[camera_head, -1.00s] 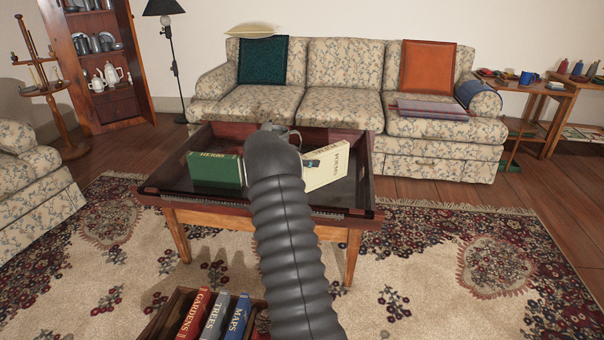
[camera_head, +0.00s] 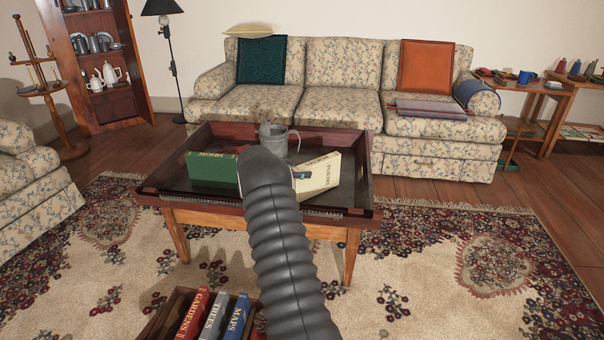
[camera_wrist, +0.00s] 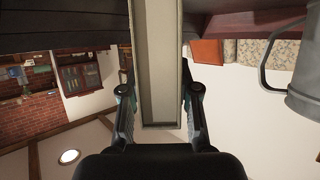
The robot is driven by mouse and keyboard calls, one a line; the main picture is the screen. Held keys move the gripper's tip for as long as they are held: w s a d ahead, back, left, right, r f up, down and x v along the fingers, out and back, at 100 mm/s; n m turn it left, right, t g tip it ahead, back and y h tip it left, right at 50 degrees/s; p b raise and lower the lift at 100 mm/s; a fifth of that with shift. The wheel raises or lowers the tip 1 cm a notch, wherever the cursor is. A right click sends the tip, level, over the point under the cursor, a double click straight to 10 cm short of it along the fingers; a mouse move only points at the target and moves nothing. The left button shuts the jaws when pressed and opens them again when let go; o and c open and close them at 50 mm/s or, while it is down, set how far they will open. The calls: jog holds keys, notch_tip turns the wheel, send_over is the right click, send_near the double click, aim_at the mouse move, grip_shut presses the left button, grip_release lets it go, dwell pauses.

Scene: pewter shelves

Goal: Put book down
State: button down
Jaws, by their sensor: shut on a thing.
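My gripper (camera_wrist: 159,105) is shut on a cream book (camera_head: 320,174), with one finger on each side of it. The book also shows between the fingers in the wrist view (camera_wrist: 159,60). In the head view it is tilted, over the dark tray-topped coffee table (camera_head: 355,212). My arm hides its left part and most of the gripper. I cannot tell whether its lower edge touches the tabletop. A green book (camera_head: 212,171) stands on the table, left of my arm.
The table has a raised rim. A box of books (camera_head: 212,318) is at the front. A sofa (camera_head: 330,105) is behind.

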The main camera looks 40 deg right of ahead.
jog(key=c, duration=0.8)
grip_release()
jog(key=shift+f, duration=0.15)
jog(key=shift+c, duration=0.2)
